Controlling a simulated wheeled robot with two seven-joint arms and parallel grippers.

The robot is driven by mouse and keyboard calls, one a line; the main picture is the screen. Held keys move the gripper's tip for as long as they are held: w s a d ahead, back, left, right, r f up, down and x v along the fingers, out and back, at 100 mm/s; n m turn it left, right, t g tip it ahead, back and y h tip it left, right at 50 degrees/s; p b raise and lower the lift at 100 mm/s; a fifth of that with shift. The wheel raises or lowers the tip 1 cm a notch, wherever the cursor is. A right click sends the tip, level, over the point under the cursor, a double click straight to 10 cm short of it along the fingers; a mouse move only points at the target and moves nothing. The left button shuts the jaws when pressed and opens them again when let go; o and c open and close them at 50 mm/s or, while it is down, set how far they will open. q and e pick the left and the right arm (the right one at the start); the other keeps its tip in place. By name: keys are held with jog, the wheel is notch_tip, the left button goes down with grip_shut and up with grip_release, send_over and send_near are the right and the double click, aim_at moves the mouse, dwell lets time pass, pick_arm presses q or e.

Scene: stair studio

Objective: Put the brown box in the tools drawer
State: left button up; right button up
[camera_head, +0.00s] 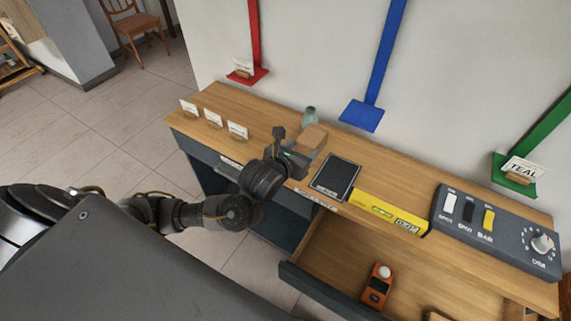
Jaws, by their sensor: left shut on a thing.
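My left gripper (290,155) comes in from the left and is shut on a brown box (309,139). It holds the box above the wooden counter, left of a dark tablet. Part of the box is hidden by the gripper. A drawer (335,252) below the counter is pulled open at the lower right. An orange device with a white dome (377,284) lies inside it. A small brown thing (436,317) shows at the bottom edge of the picture. I cannot read the drawer's label. My right gripper is not in view.
The counter (250,105) bears small white cards (213,117), a green vase (309,116), the dark tablet (336,177), a yellow box (388,212) and a switch panel (497,232). Red, blue and green ledges (361,115) are on the wall. The open drawer has bare floor left of the orange device.

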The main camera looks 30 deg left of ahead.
pick_arm(q)
jog(key=w+a+f, duration=0.1)
jog(key=a+f, duration=0.1)
jog(key=w+a+f+p, duration=0.1)
jog(key=w+a+f, duration=0.1)
jog(key=w+a+f+p, duration=0.1)
jog(key=a+f, duration=0.1)
jog(key=a, duration=0.1)
jog(key=shift+w+a+f, duration=0.1)
jog(key=shift+w+f, duration=0.1)
jog(key=shift+w, duration=0.2)
jog(key=shift+w+a+f, duration=0.1)
jog(key=shift+w+f, duration=0.05)
jog(key=shift+f, duration=0.25)
jog(key=shift+w+a+f, duration=0.1)
jog(key=shift+a+f, duration=0.15)
jog(key=shift+a, duration=0.05)
notch_tip(320, 180, down, 2)
jog(key=shift+f+p, duration=0.15)
jog(key=shift+p, duration=0.55)
jog(key=shift+f, duration=0.35)
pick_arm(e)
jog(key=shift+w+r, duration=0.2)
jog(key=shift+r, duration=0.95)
pick_arm(q)
jog(key=shift+f, duration=0.15)
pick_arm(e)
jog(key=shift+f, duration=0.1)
pick_arm(q)
jog(key=o, duration=1.1)
